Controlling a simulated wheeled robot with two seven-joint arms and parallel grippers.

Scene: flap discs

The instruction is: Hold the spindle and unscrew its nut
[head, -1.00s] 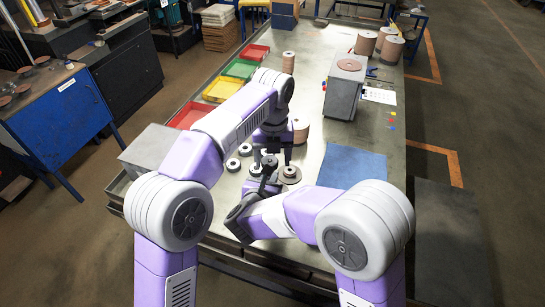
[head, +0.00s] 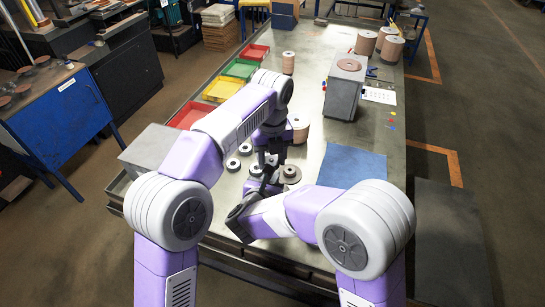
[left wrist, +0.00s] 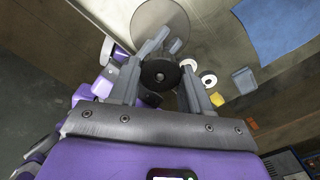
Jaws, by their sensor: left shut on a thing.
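My left gripper (head: 270,166) points down over the front of the bench. In the left wrist view its two fingers (left wrist: 163,88) stand on either side of a dark round nut (left wrist: 158,75) with a small hole in its middle, and are shut on it. My right gripper (head: 268,182) comes in low from the side, just below the left one. Its grey fingers also show behind the nut in the left wrist view (left wrist: 156,45). The spindle itself is mostly hidden by the nut and the grippers, so the right gripper's grip is unclear.
Several round discs with pale centres (head: 291,173) lie close to the grippers. A blue mat (head: 353,166) lies to the right, and a grey block (head: 345,90) stands behind it. Red, yellow and green trays (head: 222,89) line the left edge. The bench middle is mostly clear.

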